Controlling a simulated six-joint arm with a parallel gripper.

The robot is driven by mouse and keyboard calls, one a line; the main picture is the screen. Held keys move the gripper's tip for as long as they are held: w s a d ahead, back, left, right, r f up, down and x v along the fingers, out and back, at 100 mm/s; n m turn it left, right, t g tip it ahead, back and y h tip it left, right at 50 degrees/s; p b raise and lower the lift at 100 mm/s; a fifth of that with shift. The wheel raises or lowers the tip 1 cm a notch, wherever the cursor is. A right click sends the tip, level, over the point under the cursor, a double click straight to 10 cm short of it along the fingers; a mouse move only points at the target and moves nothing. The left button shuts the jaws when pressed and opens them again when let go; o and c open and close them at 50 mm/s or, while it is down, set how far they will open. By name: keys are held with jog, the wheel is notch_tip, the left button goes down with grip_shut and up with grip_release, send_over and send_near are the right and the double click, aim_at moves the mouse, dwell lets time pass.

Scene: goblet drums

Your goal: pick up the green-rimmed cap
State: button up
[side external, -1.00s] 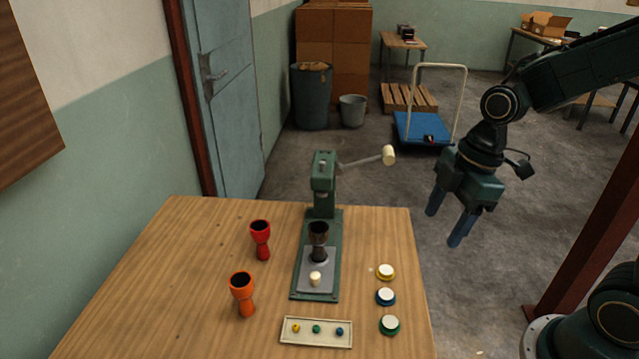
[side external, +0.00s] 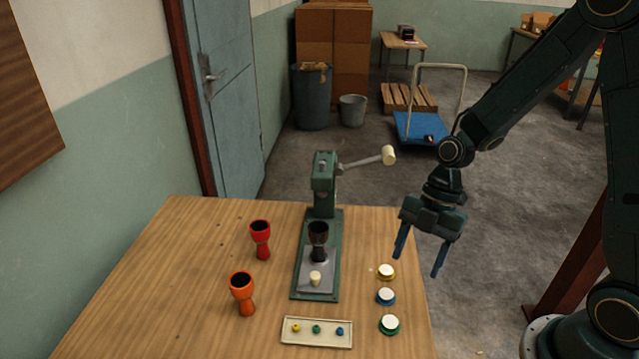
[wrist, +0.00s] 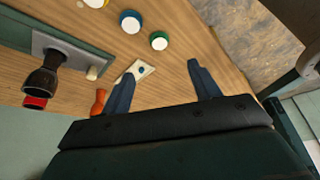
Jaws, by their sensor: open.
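The green-rimmed cap (side external: 389,324) has a white top and lies on the table near its right edge, the nearest of a row of caps in the side view. It also shows in the wrist view (wrist: 158,40), beyond my fingertips. My gripper (side external: 420,267) is open and empty, with its blue fingers pointing down, in the air by the table's right edge. In the side view it appears above and to the right of the caps. In the wrist view my two fingers (wrist: 158,75) are spread apart with nothing between them.
The blue-rimmed cap (side external: 386,297) and yellow-rimmed cap (side external: 386,272) lie behind the green one. A green press (side external: 323,185) holding a dark goblet drum (side external: 318,240) stands left. A tray (side external: 317,342) and the red (side external: 261,240) and orange (side external: 242,294) drums are also on the table (side external: 190,260).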

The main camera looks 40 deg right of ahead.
send_over(392, 320)
jog(key=d, duration=0.3)
jog(key=shift+w+a+f, duration=0.1)
jog(key=shift+f, duration=1.9)
jog(key=shift+w+a+f, duration=0.1)
jog(key=shift+f, duration=1.85)
jog(key=shift+x, duration=2.55)
jog(key=c, duration=1)
